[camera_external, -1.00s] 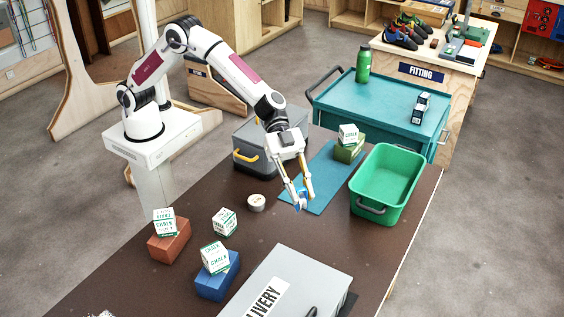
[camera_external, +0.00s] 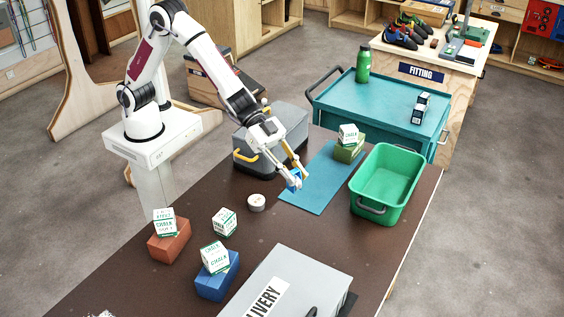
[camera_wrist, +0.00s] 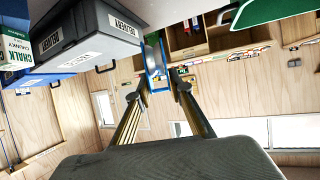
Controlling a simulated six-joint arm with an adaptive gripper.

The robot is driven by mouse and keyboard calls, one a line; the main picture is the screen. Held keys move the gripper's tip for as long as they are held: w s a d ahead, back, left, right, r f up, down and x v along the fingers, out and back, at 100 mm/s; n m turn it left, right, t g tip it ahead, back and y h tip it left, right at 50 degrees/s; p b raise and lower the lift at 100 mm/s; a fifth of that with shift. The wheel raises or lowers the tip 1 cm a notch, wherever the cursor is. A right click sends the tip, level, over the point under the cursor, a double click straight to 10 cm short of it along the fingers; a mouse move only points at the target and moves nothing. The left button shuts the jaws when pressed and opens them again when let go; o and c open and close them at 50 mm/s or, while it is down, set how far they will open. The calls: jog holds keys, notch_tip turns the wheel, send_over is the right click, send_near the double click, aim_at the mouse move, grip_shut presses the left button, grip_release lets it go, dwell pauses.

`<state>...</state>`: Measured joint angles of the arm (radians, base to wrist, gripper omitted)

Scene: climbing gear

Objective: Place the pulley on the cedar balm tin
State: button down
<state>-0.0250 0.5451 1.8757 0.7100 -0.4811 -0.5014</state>
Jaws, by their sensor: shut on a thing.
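My gripper (camera_external: 296,178) is shut on the blue pulley (camera_external: 293,182) and holds it up, over or near the blue mat's left edge. In the wrist view the pulley (camera_wrist: 155,62) sits edge-on between my fingertips (camera_wrist: 160,84). The cedar balm tin, a small round pale tin (camera_external: 256,202), lies flat on the dark brown table, to the left of and nearer than my gripper. Its top looks clear. The tin cannot be made out in the wrist view.
A grey toolbox (camera_external: 272,135) stands behind my gripper. A blue mat (camera_external: 318,188) and a green bin (camera_external: 402,165) are right. Chalk boxes stand on a red block (camera_external: 170,243), a blue block (camera_external: 217,280) and a green block (camera_external: 349,152). A grey delivery case (camera_external: 300,275) is at front.

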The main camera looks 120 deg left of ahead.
jog(key=s+a+f+n+y, duration=0.1)
jog(key=s+a+n+y, duration=0.25)
jog(key=s, duration=0.65)
jog(key=n+y, duration=0.5)
jog(key=y, duration=0.1)
send_over(256, 200)
jog(key=shift+f+h, duration=0.25)
jog(key=shift+f, duration=0.9)
jog(key=shift+f, duration=0.15)
jog(key=shift+f, duration=2.8)
jog(key=shift+f, duration=2.05)
